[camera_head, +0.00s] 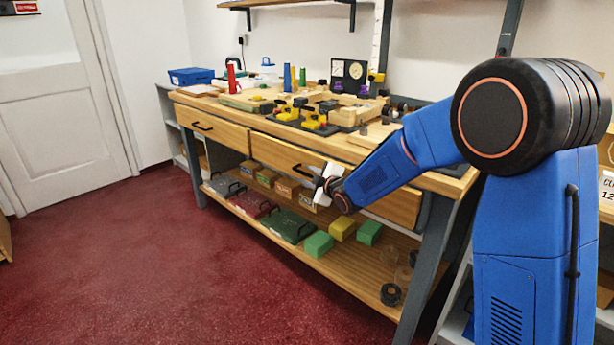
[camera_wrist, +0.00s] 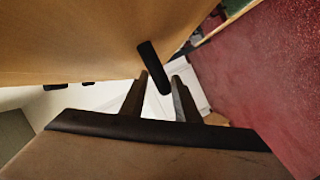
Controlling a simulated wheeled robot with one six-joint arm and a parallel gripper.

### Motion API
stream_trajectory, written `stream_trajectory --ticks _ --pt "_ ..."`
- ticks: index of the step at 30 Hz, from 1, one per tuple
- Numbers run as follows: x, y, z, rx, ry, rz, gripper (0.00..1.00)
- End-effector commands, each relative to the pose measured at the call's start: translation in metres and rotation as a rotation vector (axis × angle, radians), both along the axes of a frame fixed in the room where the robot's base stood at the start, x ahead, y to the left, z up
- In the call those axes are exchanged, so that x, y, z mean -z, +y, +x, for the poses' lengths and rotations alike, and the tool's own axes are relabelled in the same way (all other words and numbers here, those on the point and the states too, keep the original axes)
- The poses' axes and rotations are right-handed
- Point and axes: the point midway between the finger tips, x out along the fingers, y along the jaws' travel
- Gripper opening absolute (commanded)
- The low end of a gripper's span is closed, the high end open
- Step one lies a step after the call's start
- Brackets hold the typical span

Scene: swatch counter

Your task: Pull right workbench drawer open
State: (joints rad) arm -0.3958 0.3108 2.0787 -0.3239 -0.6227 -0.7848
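The workbench has two wooden drawers side by side under its top. The right drawer (camera_head: 403,205) looks flush with the bench front; my forearm and gripper cover part of it. Its dark handle (camera_head: 302,170) shows just left of my gripper (camera_head: 322,183). In the wrist view the drawer front (camera_wrist: 90,35) fills the upper left, and the black bar handle (camera_wrist: 151,62) reaches down between my two fingertips (camera_wrist: 160,78). The fingers stand apart, one on each side of the handle, with a narrow gap visible. Contact cannot be made out.
The left drawer (camera_head: 212,130) is shut, with its own dark handle (camera_head: 202,127). A lower shelf (camera_head: 345,262) holds cases and green and yellow blocks (camera_head: 342,228). Tools and fixtures stand on the bench top. The red floor (camera_head: 170,260) in front is clear.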

Motion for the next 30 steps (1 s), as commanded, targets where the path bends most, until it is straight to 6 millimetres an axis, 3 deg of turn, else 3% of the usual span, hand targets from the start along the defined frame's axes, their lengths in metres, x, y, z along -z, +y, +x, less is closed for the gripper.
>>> stream_trajectory --ticks 13,17,25,30 --pt "0.002 0.005 0.008 0.0 0.0 0.0 0.29" --pt "0.002 0.005 0.008 0.0 0.0 0.0 0.0" --pt "0.002 0.007 0.006 -0.001 0.001 0.0 0.0" --pt "0.002 0.016 -0.005 -0.003 0.001 0.0 0.0"
